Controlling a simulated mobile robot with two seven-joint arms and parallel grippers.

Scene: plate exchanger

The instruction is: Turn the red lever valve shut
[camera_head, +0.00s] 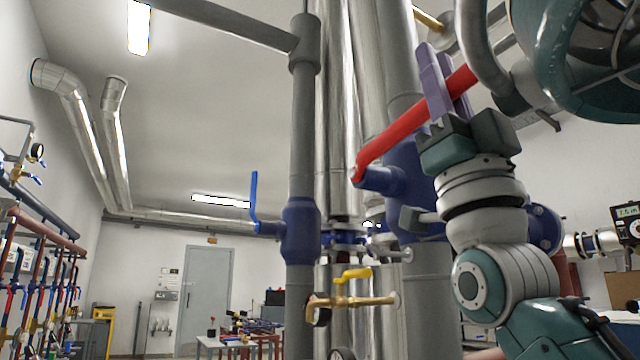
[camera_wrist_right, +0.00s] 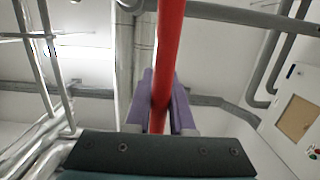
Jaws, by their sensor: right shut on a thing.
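The red lever (camera_head: 418,122) slants up to the right from its pivot on the blue valve body (camera_head: 400,180), which sits on a grey vertical pipe. My right gripper (camera_head: 441,80), with purple fingers, reaches up from below and is shut on the red lever along its length, away from the pivot. In the right wrist view the red lever (camera_wrist_right: 168,60) runs up between the two purple fingers (camera_wrist_right: 160,105). The lever's far end is hidden behind pipes and the teal part at the upper right. My left gripper is not in view.
A second valve with a blue lever (camera_head: 254,195) stands on the pipe to the left. A brass valve with a yellow handle (camera_head: 353,274) is below. Grey and silver vertical pipes crowd the middle. Open floor space lies toward the grey door (camera_head: 205,295).

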